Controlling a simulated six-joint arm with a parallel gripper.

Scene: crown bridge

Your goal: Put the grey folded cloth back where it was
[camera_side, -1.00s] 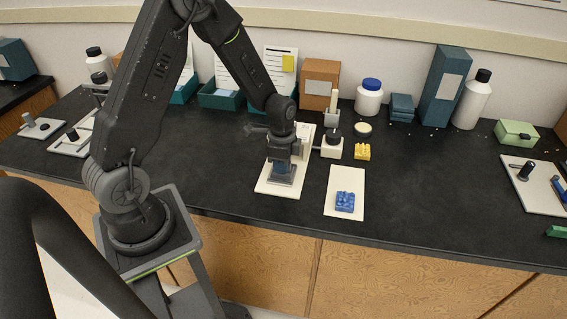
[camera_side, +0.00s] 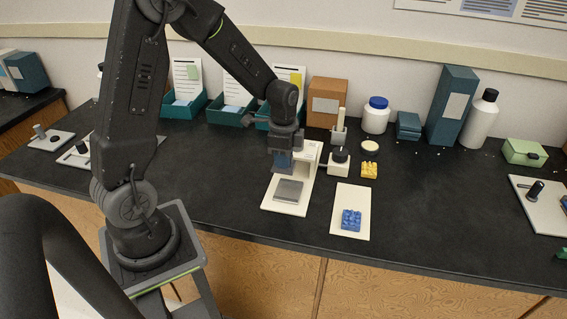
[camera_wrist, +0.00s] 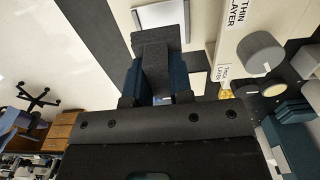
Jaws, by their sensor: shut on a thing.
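My gripper (camera_side: 283,170) is over the rear of a white board. The piece reaches a little past the fingertips. In the side view I cannot clearly make it out at the fingers. A flat grey square (camera_side: 288,189) is on the white board (camera_side: 287,209), just in front of and below the fingers. A pale square with a grey edge (camera_wrist: 162,14) shows beyond the held piece in the wrist view.
A white stand with a black knob (camera_side: 339,162), a yellow block (camera_side: 369,170) and a round pale dish (camera_side: 370,147) are close on the right. Bins and boxes line the back.

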